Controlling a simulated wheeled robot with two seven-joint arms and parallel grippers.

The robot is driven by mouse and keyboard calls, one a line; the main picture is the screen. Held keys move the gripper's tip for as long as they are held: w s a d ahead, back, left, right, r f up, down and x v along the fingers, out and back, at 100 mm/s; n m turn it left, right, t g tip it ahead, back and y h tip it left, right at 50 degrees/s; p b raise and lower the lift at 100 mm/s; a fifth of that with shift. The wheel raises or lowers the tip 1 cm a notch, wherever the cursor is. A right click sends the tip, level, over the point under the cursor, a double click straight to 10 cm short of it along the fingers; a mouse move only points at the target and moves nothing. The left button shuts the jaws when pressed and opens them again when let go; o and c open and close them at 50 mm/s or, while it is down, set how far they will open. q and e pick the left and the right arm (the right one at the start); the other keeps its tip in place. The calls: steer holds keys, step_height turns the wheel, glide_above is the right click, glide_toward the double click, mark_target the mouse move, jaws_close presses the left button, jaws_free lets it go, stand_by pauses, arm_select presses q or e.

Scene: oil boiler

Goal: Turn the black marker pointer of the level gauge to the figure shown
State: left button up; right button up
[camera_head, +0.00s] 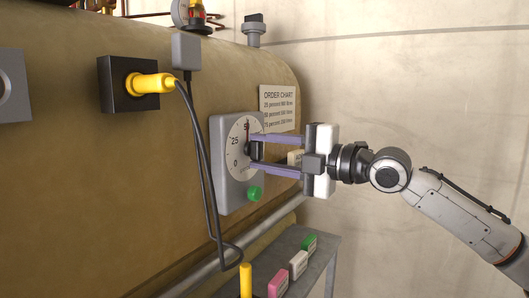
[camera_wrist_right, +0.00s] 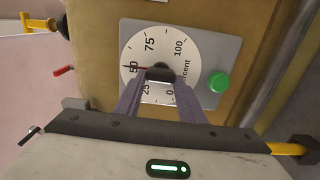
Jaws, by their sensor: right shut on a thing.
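The level gauge (camera_head: 226,190) is a grey plate with a round white dial on the tank's side. In the wrist view the dial (camera_wrist_right: 137,45) shows 0, 25, 50, 75 and 100, and a thin red needle (camera_wrist_right: 134,67) points at 50. The black marker pointer (camera_wrist_right: 160,74) sits at the dial's centre, partly hidden; I cannot tell which figure it points to. My right gripper (camera_head: 253,151) reaches in from the right, with its two purple-grey fingers shut on the black pointer; they also show in the wrist view (camera_wrist_right: 160,88). My left gripper is not in view.
A green button (camera_head: 254,193) is on the gauge's lower corner. An order chart (camera_head: 278,107) hangs beside it, its small print hard to read. A yellow plug (camera_head: 150,84) and black cable (camera_head: 205,165) are to the left. A grey shelf (camera_head: 318,268) holds coloured blocks below.

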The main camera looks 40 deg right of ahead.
stand_by(0.4)
steer(key=o, duration=1)
steer(key=shift+o, duration=0.2)
steer(key=shift+s+d+f+b, duration=0.4)
steer(key=shift+s+b, duration=0.3)
steer(key=shift+b, duration=0.5)
arm_select(q)
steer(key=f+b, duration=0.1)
steer(key=b, duration=0.1)
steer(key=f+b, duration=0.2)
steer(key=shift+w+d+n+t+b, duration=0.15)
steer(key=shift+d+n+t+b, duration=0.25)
arm_select(e)
steer(key=v, duration=0.8)
steer(key=shift+s+r, duration=0.4)
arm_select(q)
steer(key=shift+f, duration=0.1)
arm_select(e)
steer(key=shift+d, duration=0.1)
